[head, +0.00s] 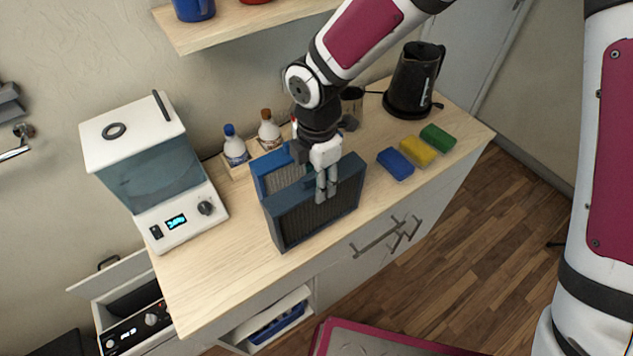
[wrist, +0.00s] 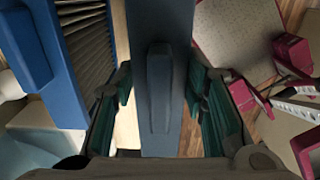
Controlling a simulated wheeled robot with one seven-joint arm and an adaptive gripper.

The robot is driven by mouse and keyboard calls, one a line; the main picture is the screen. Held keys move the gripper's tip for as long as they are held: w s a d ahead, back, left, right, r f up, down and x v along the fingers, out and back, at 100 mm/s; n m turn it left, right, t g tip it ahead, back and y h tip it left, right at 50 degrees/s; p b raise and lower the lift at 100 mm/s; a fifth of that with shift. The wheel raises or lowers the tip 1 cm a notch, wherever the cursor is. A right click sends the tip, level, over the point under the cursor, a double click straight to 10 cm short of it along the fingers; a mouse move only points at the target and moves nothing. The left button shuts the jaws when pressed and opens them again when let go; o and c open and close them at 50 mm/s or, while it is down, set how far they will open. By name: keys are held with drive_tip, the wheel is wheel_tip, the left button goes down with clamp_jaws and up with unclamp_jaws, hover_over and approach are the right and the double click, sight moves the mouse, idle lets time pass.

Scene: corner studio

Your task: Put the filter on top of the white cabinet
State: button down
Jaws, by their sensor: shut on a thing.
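A dark slate-blue framed filter (head: 317,208) with a grey pleated face stands upright over the wooden top of the white cabinet (head: 215,275), near its front edge. My gripper (head: 326,188) is shut on its upper edge from above. In the wrist view the filter (wrist: 160,25) runs between the fingers, its raised handle between them. I cannot tell whether its lower edge touches the top. A second, brighter blue filter (head: 272,172) stands just behind it; it also shows at the left in the wrist view (wrist: 45,60).
A white appliance (head: 150,170) stands left. Blue, yellow and green sponges (head: 417,151) and a black kettle (head: 413,82) are right. A shelf (head: 240,30) hangs above. The front left of the top is clear.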

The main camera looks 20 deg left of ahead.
drive_tip(key=shift+f, duration=0.9)
drive_tip(key=shift+f, duration=0.15)
drive_tip(key=c, duration=1)
unclamp_jaws()
drive_tip(key=shift+o, duration=0.2)
wheel_tip(320, 180, up, 12)
drive_tip(key=shift+r+b, duration=0.2)
drive_tip(key=shift+b, duration=0.6)
